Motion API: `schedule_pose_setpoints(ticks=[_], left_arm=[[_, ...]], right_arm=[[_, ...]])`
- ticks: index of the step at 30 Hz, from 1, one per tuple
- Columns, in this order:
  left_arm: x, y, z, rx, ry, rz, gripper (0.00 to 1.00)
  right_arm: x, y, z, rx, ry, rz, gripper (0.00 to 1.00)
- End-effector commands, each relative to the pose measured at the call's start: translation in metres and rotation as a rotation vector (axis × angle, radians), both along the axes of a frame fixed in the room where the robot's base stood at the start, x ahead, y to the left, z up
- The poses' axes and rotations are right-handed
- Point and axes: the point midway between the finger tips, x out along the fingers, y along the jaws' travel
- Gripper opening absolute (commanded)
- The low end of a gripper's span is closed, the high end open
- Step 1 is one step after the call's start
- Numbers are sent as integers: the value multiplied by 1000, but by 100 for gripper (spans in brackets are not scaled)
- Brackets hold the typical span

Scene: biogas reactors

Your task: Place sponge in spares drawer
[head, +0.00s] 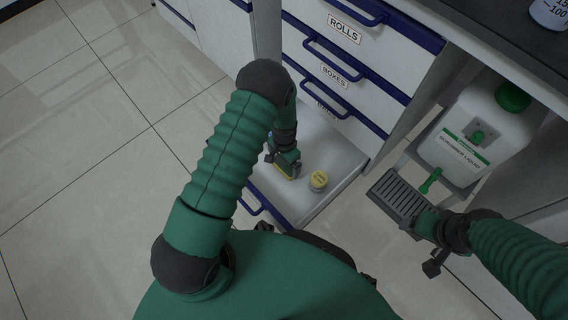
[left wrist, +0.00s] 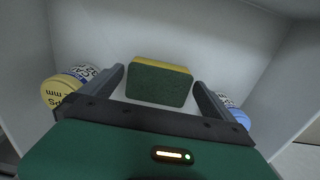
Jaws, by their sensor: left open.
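The sponge (left wrist: 158,84), dark green with a yellow layer, is in the left wrist view on the pale drawer floor, between the tips of my left gripper (left wrist: 160,80) with a small gap on each side. In the head view my left gripper (head: 284,168) reaches down into the pulled-out bottom drawer (head: 333,150), open; a yellow edge shows beneath it. The drawer's own label is not visible. My right gripper (head: 433,266) is on the right, below the drip tray, its jaws unclear.
A yellow-lidded tub (head: 318,180) stands in the drawer right of my left gripper. A blue-lidded tub (left wrist: 236,114) is at the right in the left wrist view. Closed drawers labelled ROLLS and BOXES are above. A white jug (head: 482,125) and slotted tray (head: 398,198) are at right.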

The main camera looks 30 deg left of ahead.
Motion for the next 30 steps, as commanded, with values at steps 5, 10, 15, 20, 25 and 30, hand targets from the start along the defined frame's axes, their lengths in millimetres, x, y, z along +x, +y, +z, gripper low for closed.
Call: schedule_pose_setpoints(ticks=[5,10,15,20,25,30], left_arm=[[1,0,57,0,-3,1,100],[1,0,82,-1,-2,1,100],[0,-5,116,-2,-27,31,100],[-26,-21,212,-15,-109,145,100],[-86,-35,286,-30,-192,268,100],[-121,-40,308,-38,-230,327,100]], right_arm=[[0,0,36,0,-1,0,77],[0,0,47,0,0,0,77],[0,0,47,0,0,0,77],[0,0,47,0,0,0,77],[0,0,46,0,0,0,77],[0,0,46,0,0,0,77]])
